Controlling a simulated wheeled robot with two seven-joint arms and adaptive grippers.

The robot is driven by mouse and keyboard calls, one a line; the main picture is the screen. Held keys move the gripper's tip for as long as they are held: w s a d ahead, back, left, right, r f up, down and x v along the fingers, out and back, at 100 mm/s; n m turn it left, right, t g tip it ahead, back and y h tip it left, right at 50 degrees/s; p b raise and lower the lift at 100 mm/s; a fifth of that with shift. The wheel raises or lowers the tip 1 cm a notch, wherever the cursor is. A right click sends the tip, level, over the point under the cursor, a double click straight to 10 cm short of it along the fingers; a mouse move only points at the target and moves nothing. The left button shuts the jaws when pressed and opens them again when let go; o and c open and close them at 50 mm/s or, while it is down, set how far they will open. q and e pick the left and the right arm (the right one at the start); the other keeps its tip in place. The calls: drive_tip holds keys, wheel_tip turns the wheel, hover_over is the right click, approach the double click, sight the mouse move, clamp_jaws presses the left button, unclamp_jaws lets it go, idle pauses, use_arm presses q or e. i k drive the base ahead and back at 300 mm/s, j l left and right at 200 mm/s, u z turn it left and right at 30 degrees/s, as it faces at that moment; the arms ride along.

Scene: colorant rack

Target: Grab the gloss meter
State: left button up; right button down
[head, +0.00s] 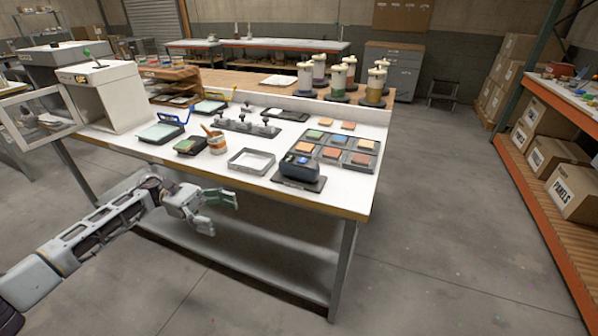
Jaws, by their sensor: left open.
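The gloss meter, as far as I can tell, is the dark blue-black handheld device (299,167) with a small lit screen. It sits on a dark flat plate (313,184) near the front right corner of the white-topped table (232,176). My left gripper (224,212) is open and empty. It is in front of the table's front edge, to the left of the device and well apart from it. Nothing hides the device's top or front. My right gripper is not in the picture.
A dark tray of coloured sample tiles (337,149) lies just behind the device. Several clear canisters (376,85) stand at the back. Open floor (440,200) lies to the right.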

sight(289, 166)
drive_tip(key=i+l, duration=0.25)
drive_tip(key=i, duration=0.2)
drive_tip(key=i+l, duration=0.25)
drive_tip(key=i, duration=0.25)
